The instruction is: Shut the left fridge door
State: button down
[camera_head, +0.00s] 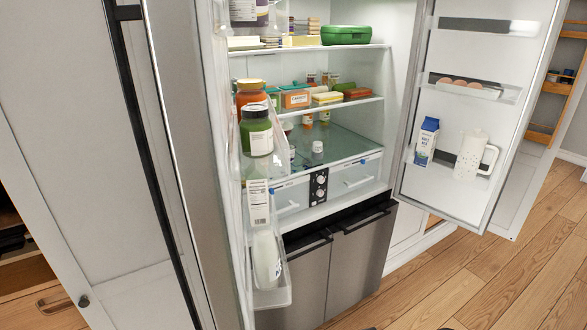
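The left fridge door (185,130) stands wide open and is seen nearly edge-on at left centre. Its long black bar handle (140,120) runs down its outer side. Its inner bins, facing right, hold an orange-lidded jar (250,94), a green jar (257,130), a carton (258,203) and a white bottle (266,258). The fridge interior (330,145) shows between the doors. My gripper cannot be made out in this view, so its distance from the door is hidden.
The right fridge door (480,110) is also open, with a milk carton (426,141) and white pitcher (472,155) in its bin. Grey lower drawers (350,262) sit below. A pale cabinet (60,150) stands at left. Wooden floor (500,285) is clear at lower right.

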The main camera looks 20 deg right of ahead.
aim_at(186, 39)
jog(key=l, duration=0.85)
jog(key=j+u, duration=0.25)
jog(key=u, duration=0.2)
jog(key=i+j+u, duration=0.1)
jog(key=u, duration=0.35)
jog(key=i+j+u, duration=0.1)
jog(key=j+u, duration=0.15)
jog(key=u, duration=0.15)
jog(key=i+j+u, duration=0.15)
jog(key=u, duration=0.3)
jog(key=i+j+u, duration=0.1)
jog(key=u, duration=0.35)
jog(key=i+u, duration=0.2)
jog(key=u, duration=0.25)
jog(key=i+u, duration=0.15)
jog(key=u, duration=0.3)
